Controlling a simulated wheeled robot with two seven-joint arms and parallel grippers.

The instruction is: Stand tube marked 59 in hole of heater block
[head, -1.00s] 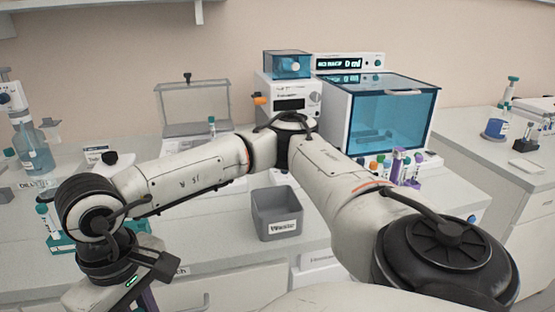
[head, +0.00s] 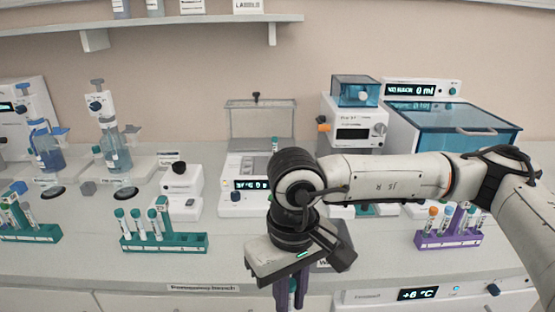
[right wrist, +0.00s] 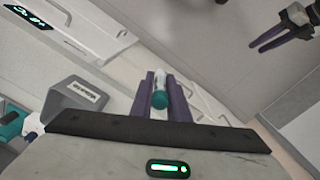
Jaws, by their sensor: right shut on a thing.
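My right gripper (head: 291,290) hangs over the front edge of the bench, fingers pointing down. It is shut on a tube (right wrist: 159,88) with a teal cap, held between purple fingers; its marking cannot be read. A white device with a lit display (head: 250,184), perhaps the heater block, stands behind my right wrist and is partly hidden by it. Its holes cannot be made out. My left gripper (right wrist: 264,42) shows at the top right of the right wrist view, open and empty.
Teal racks (head: 165,242) with capped tubes stand at left, and a purple rack (head: 449,239) at right. The grey waste bin (right wrist: 80,100) is near my right gripper, mostly hidden in the head view. The bench front between the teal rack and my gripper is clear.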

